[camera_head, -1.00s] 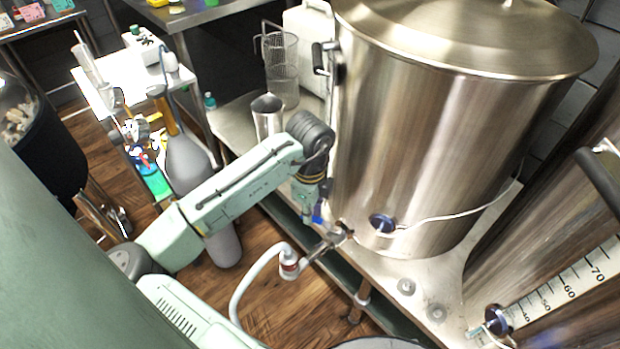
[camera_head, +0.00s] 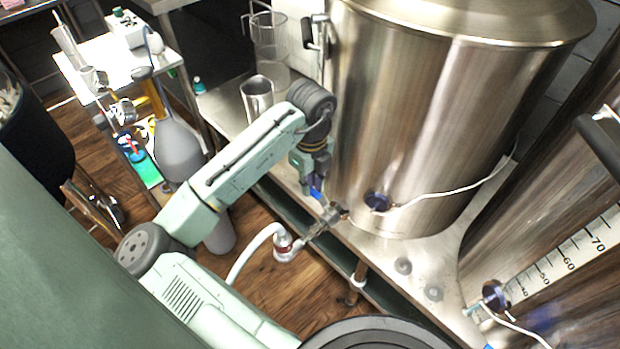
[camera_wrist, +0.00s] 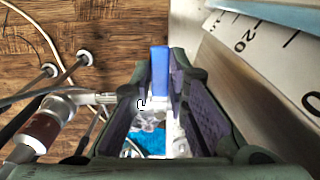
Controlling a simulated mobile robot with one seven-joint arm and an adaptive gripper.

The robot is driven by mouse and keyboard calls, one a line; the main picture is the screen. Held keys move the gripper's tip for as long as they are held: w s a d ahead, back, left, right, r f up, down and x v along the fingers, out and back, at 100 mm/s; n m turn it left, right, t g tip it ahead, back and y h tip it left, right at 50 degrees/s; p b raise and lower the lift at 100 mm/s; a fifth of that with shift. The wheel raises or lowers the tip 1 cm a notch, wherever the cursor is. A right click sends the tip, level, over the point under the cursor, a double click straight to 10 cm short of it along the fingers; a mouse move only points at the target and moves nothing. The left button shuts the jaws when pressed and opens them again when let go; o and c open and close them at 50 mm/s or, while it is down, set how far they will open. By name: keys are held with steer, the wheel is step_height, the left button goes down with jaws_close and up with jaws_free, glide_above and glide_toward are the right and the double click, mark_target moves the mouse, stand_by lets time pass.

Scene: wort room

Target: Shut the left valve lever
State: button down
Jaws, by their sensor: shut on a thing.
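The valve (camera_head: 328,217) sticks out low from the front of the big steel kettle (camera_head: 420,120) in the head view. Its blue lever (camera_head: 316,193) stands up beside it, and the lever also shows in the wrist view (camera_wrist: 160,72). My gripper (camera_head: 312,172) is over the lever from above. In the wrist view my gripper (camera_wrist: 163,88) has its purple pads on both sides of the lever and is shut on it.
A white hose with a red-banded fitting (camera_head: 285,246) joins the valve. A second kettle (camera_head: 560,230) with a scale stands at the right. A steel cup (camera_head: 257,97) and a wire basket (camera_head: 270,45) stand behind my arm. Wood floor (camera_head: 260,300) shows in front.

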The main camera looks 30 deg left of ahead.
steer(key=c, duration=1.6)
jaws_free()
steer(key=shift+o, duration=0.2)
step_height(320, 180, up, 12)
